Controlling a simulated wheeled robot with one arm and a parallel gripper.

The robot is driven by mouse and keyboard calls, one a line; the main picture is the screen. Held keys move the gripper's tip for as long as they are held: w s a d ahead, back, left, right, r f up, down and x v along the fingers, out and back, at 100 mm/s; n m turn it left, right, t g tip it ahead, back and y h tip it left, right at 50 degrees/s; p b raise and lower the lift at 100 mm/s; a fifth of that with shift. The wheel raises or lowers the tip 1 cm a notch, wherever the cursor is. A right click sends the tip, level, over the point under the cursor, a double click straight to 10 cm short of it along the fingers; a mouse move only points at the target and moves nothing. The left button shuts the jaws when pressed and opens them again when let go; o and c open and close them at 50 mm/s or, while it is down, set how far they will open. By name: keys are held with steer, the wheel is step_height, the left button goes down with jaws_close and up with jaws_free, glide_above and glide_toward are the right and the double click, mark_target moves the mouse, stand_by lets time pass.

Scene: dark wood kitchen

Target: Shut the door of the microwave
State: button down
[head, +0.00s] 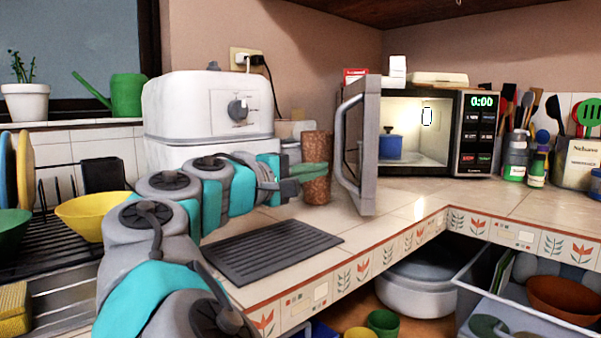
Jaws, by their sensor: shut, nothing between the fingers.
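The microwave (479,135) stands on the counter at the back right, with its inside lit and a blue pot (390,146) in it. Its door (369,150) stands wide open, swung out toward me on its left side. The grey door handle (342,145) faces left. My gripper (322,170) is shut and empty, a little left of the door handle, with its green fingers in front of a brown cylinder. I cannot tell whether it touches the cylinder.
The brown cylinder (317,150) stands on the counter left of the door. A white appliance (208,110) is behind my arm. A dark ridged mat (272,250) lies in front. Utensils and bottles (516,155) stand right of the microwave. The counter before the microwave (440,188) is clear.

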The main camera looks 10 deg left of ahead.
mark_target(341, 165)
steer(key=x, duration=0.3)
steer(key=shift+w+d, duration=0.15)
steer(key=shift+d, duration=0.05)
steer(key=shift+w+d, duration=0.15)
steer(key=shift+d, duration=1.8)
